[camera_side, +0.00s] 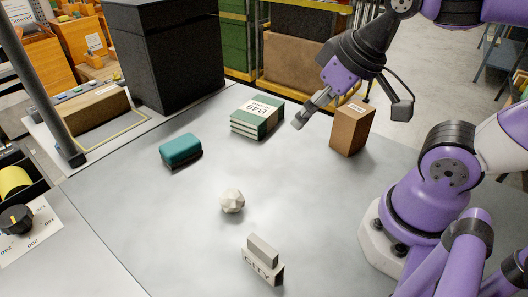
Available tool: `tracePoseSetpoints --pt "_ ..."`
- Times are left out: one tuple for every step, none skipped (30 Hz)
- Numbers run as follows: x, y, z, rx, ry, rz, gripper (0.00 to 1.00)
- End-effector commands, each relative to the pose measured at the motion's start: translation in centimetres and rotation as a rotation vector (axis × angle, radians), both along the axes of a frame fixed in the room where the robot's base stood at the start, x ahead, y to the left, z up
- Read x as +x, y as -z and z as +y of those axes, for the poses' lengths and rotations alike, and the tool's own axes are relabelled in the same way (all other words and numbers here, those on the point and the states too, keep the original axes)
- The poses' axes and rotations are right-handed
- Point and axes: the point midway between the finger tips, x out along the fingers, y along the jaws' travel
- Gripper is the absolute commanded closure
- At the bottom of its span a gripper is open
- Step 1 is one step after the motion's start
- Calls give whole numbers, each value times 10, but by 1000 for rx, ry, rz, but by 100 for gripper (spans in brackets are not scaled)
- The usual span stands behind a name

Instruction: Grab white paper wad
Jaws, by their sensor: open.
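The white paper wad (232,201) is a small, faceted, off-white ball. It rests on the grey table near the middle of the side view, with bare table around it. My gripper (305,113) is open and empty. It is up and to the right of the wad in the picture, clearly apart from it, between a green and white book stack and a brown box.
A teal case (181,149) lies behind the wad to the left. The book stack (257,117) is farther back. The brown box (352,128) stands upright at right. A grey "CITY" block (262,262) is in front. A large black box (165,55) stands at the back left.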

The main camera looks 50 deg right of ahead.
Motion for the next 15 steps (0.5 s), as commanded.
tracePoseSetpoints --pt "0 0 0 0 0 0 9" --pt "0 0 0 0 0 0 9" --pt "0 0 0 0 0 0 9" --pt "0 0 0 0 0 0 9" --pt "0 0 0 0 0 0 9" --pt "0 0 0 0 -1 1 9" --pt "1 1 1 2 -5 4 9" --pt "3 3 2 6 -10 10 9" --pt "7 6 5 14 -25 20 9" --pt "10 10 8 24 -39 31 9" --pt "15 15 11 37 -54 42 9" --pt "21 22 17 62 -79 60 9" --pt "26 28 22 86 -98 73 9" --pt "30 34 27 114 -116 84 9" --pt "36 41 34 154 -139 98 9"
